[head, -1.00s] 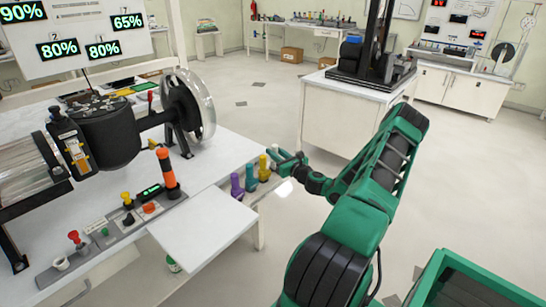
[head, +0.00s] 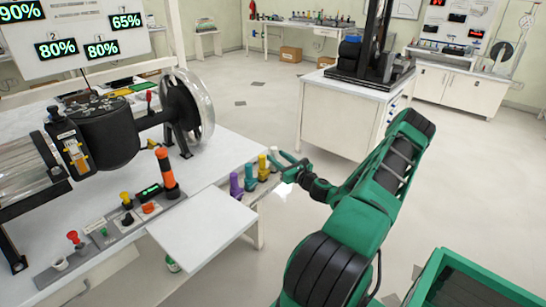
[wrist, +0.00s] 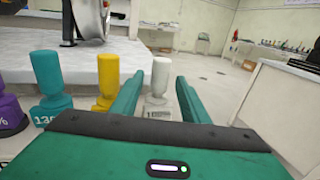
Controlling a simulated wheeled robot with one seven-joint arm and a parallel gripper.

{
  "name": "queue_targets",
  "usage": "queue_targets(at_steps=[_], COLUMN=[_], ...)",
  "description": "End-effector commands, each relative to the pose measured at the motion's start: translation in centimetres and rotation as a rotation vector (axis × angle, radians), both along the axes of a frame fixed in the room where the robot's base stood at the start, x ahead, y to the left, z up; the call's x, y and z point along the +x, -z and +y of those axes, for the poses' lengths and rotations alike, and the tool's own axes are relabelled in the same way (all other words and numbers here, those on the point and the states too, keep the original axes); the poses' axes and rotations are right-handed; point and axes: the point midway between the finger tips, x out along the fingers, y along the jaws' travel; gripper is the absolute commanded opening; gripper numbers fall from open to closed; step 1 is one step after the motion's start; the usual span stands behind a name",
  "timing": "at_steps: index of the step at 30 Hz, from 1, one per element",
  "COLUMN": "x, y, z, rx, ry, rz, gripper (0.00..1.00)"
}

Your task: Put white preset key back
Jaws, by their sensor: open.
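The white preset key (wrist: 159,78) stands upright on the ledge at the end of the row of keys, seen in the wrist view. My gripper (wrist: 160,88) is open, with one teal finger on each side of the key and visible gaps. A printed label shows at the key's base. In the head view my gripper (head: 284,164) is at the far end of the key row, just right of the yellow key (head: 263,168). There the white key is small and hard to make out beside my fingers.
A teal key (head: 250,178) and a purple key (head: 235,186) stand in the same row. A white bench (head: 225,150) carries a wheel rig and a control strip with an orange-and-black handle (head: 165,172). Open floor (head: 250,110) lies beyond the gripper.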

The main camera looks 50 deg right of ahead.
Motion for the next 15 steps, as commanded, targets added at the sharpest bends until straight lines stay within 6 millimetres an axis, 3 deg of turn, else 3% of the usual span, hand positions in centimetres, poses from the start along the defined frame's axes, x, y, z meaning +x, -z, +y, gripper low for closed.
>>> queue_targets(at_steps=[9, 15], x=[-6.1, -8.2], y=[0.0, 0.0], z=[1.1, 1.5], rx=[0.003, 0.001], ry=[0.003, 0.001], rz=[0.0, 0.0], gripper=[0.41, 0.41])
